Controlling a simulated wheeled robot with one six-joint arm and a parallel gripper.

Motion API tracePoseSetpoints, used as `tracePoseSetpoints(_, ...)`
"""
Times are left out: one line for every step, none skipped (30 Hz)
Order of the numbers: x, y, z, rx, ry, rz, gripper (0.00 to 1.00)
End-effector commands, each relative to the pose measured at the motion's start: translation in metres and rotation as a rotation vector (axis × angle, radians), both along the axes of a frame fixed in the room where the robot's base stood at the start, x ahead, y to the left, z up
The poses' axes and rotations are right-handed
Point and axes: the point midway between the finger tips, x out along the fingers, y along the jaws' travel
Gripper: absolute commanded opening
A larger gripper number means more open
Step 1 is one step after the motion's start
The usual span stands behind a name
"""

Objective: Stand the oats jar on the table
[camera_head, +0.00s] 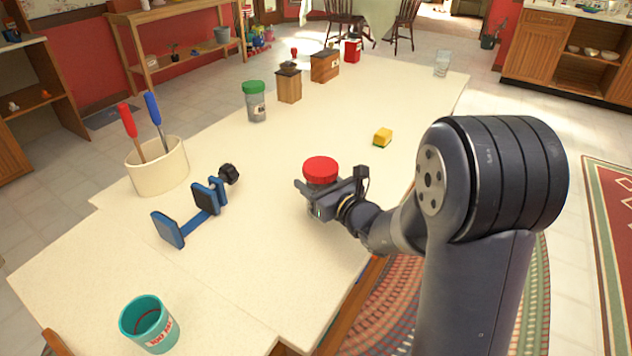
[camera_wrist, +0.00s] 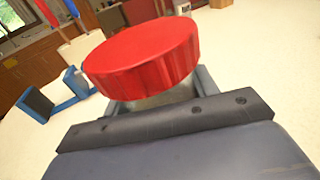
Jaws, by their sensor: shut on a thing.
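A jar with a red lid (camera_head: 320,170) is upright between the jaws of my gripper (camera_head: 318,190), over the middle of the pale table (camera_head: 240,210). Its red lid also fills the middle of the wrist view (camera_wrist: 143,58), with a strip of clear body below it. My gripper is shut on the jar's body. Whether the jar's base touches the table is hidden by the gripper. A second jar with a green lid (camera_head: 254,100) stands upright farther back. No label reading oats is legible on either jar.
A blue clamp (camera_head: 200,205) and a cream crock (camera_head: 158,168) with screwdrivers are to the left. A teal mug (camera_head: 149,325) is at the front. A yellow sponge (camera_head: 382,137) lies to the right. A wooden grinder (camera_head: 289,83) and box (camera_head: 325,66) stand behind.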

Motion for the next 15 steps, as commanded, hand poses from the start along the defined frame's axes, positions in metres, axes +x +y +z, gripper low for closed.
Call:
tracePoseSetpoints(0.0002, 0.0000, -0.0027, 0.000, -0.001, 0.000, 0.28)
tracePoseSetpoints(0.0000, 0.0000, -0.0028, 0.000, 0.000, 0.000, 0.56)
tracePoseSetpoints(0.0000, 0.0000, -0.0017, 0.000, 0.000, 0.000, 0.59)
tracePoseSetpoints(0.0000, 0.0000, -0.0017, 0.000, 0.000, 0.000, 0.62)
tracePoseSetpoints(0.0000, 0.0000, -0.0017, 0.000, 0.000, 0.000, 0.64)
tracePoseSetpoints(0.0000, 0.0000, -0.0017, 0.000, 0.000, 0.000, 0.67)
tracePoseSetpoints(0.0000, 0.0000, -0.0017, 0.000, 0.000, 0.000, 0.70)
tracePoseSetpoints(0.0000, 0.0000, -0.0017, 0.000, 0.000, 0.000, 0.72)
tracePoseSetpoints(0.0000, 0.0000, -0.0016, 0.000, 0.000, 0.000, 0.76)
tracePoseSetpoints(0.0000, 0.0000, -0.0016, 0.000, 0.000, 0.000, 0.77)
tracePoseSetpoints(0.0000, 0.0000, -0.0016, 0.000, 0.000, 0.000, 0.77)
tracePoseSetpoints(0.0000, 0.0000, -0.0016, 0.000, 0.000, 0.000, 0.77)
tracePoseSetpoints(0.0000, 0.0000, -0.0016, 0.000, 0.000, 0.000, 0.77)
tracePoseSetpoints(0.0000, 0.0000, -0.0016, 0.000, 0.000, 0.000, 0.77)
tracePoseSetpoints(0.0000, 0.0000, -0.0016, 0.000, 0.000, 0.000, 0.77)
